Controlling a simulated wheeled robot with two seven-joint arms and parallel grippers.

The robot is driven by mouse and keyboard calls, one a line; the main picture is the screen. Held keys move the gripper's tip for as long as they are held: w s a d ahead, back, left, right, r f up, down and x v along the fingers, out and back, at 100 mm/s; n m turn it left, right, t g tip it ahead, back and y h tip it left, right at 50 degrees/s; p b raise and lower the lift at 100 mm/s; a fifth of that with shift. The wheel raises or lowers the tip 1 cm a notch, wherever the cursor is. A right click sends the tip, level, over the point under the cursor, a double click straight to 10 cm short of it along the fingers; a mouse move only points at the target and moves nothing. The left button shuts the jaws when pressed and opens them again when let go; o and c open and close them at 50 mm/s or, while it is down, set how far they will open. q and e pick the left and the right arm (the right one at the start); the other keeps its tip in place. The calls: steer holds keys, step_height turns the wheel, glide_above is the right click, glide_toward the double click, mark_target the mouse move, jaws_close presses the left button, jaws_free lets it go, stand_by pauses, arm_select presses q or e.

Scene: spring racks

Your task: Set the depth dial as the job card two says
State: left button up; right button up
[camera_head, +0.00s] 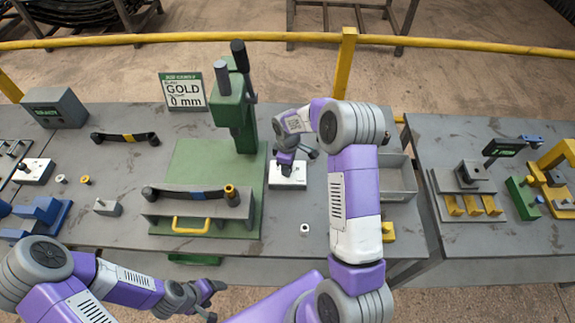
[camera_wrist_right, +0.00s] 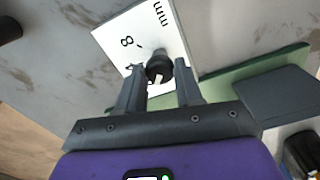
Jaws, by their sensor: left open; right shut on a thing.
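The job card (camera_head: 185,91) stands upright at the back of the bench; its large print reads GOLD and 0 mm, and its small print is hard to read. The depth dial is a white plate (camera_head: 288,180) right of the green press base. In the right wrist view the plate (camera_wrist_right: 120,38) shows "mm" and "8" near a dark round knob (camera_wrist_right: 158,66). My right gripper (camera_head: 290,158) is over the dial, shut on the knob, with its fingers (camera_wrist_right: 160,88) on either side. Where the pointer stands is not clear. My left gripper (camera_head: 208,298) is open and empty in front of the bench.
The green press (camera_head: 236,105) stands just left of my right gripper. A fixture (camera_head: 190,210) with a yellow handle holds a dark bar on the press base. A grey tray (camera_head: 398,180) lies to the right, behind my right arm. A READY box (camera_head: 55,108) is at the back left.

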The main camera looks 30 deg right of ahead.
steer(key=o, duration=1)
steer(key=shift+o, duration=0.2)
step_height(320, 180, up, 8)
steer(key=shift+f, duration=0.15)
